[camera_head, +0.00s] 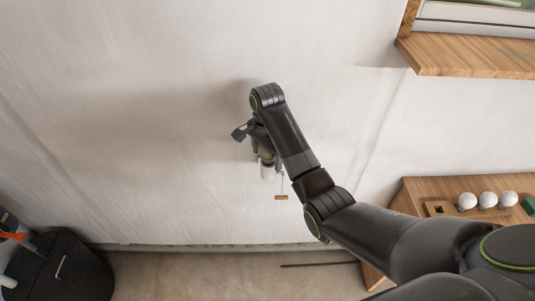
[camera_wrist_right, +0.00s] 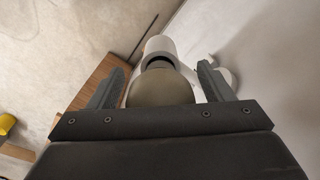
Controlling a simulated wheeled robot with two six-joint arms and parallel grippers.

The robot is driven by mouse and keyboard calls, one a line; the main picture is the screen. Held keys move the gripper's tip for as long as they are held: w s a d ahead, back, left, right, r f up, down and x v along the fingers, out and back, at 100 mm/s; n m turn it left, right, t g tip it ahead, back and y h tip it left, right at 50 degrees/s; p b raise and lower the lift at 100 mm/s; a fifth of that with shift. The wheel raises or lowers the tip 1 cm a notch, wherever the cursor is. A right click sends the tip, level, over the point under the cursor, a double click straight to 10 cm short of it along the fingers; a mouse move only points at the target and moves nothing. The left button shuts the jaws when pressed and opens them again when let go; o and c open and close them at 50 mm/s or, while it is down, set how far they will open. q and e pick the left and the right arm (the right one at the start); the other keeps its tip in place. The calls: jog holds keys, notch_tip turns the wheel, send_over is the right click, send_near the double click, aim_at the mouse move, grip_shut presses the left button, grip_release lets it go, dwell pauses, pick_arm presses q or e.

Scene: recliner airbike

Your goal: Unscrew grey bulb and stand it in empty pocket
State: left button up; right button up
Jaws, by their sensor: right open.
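In the right wrist view, the dull grey bulb (camera_wrist_right: 160,90) sits in a white lamp socket (camera_wrist_right: 160,45). My right gripper (camera_wrist_right: 162,72) is open, with one finger on each side of the bulb and gaps between them. In the head view, my right gripper (camera_head: 262,148) is at the wall lamp, and the white socket (camera_head: 267,171) shows below it; the bulb is mostly hidden there. The empty pocket (camera_head: 439,209) looks like a dark hole at the left end of a bulb row at the right. My left gripper is not in view.
Several white bulbs (camera_head: 487,200) stand on a wooden cabinet top (camera_head: 415,190) beside a green item (camera_head: 528,205). A pull cord with a wooden end (camera_head: 281,197) hangs beside the lamp. A wooden shelf (camera_head: 470,55) juts out at upper right.

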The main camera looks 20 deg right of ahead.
jog(key=m, duration=0.5)
jog(key=shift+w+m, duration=0.15)
jog(key=shift+m, duration=0.15)
jog(key=m, duration=0.4)
jog(key=shift+w, duration=0.1)
jog(key=m, duration=0.4)
jog(key=shift+w, duration=0.1)
jog(key=m, duration=0.5)
jog(key=shift+d, duration=0.1)
jog(key=c, duration=0.9)
jog(key=n, duration=0.5)
jog(key=shift+c, duration=0.2)
jog(key=shift+n, duration=0.3)
